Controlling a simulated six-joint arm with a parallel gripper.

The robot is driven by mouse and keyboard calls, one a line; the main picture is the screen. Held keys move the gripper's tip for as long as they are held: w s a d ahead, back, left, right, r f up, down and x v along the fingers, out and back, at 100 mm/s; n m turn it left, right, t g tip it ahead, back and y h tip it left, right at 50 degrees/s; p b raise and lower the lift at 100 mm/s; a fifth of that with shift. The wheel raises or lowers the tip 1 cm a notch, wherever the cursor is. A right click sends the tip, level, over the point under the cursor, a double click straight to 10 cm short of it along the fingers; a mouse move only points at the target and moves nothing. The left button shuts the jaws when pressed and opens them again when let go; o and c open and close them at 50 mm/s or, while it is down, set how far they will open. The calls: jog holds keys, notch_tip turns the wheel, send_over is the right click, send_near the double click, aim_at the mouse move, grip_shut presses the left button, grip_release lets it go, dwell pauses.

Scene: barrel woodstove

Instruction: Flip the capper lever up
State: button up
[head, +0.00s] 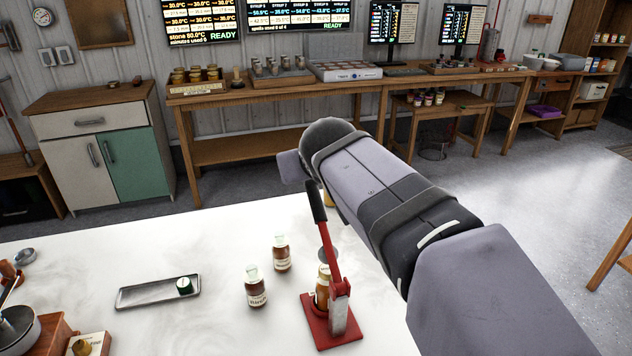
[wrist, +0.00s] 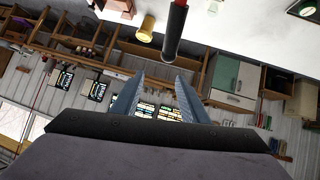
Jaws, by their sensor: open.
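The capper has a red base (head: 318,335) and stands on the white table. Its red lever (head: 331,262) rises steeply, tilted left, to a black handle (head: 317,203). An amber bottle (head: 322,288) stands in the capper, partly hidden by the lever. In the wrist view the black handle (wrist: 174,38) points toward my gripper (wrist: 160,77), just beyond the fingertips. My gripper is open, with a gap between the fingers and nothing in it. In the head view my arm hides the fingers; the handle shows beside the arm. I cannot tell whether they touch.
Two labelled bottles (head: 281,254) (head: 255,287) stand left of the capper. A grey tray (head: 150,294) with a small green and white item (head: 184,286) lies farther left. A yellowish object (wrist: 146,28) stands beside the handle in the wrist view. Bare tabletop lies between tray and bottles.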

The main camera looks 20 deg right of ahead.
jog(key=shift+r, duration=1.1)
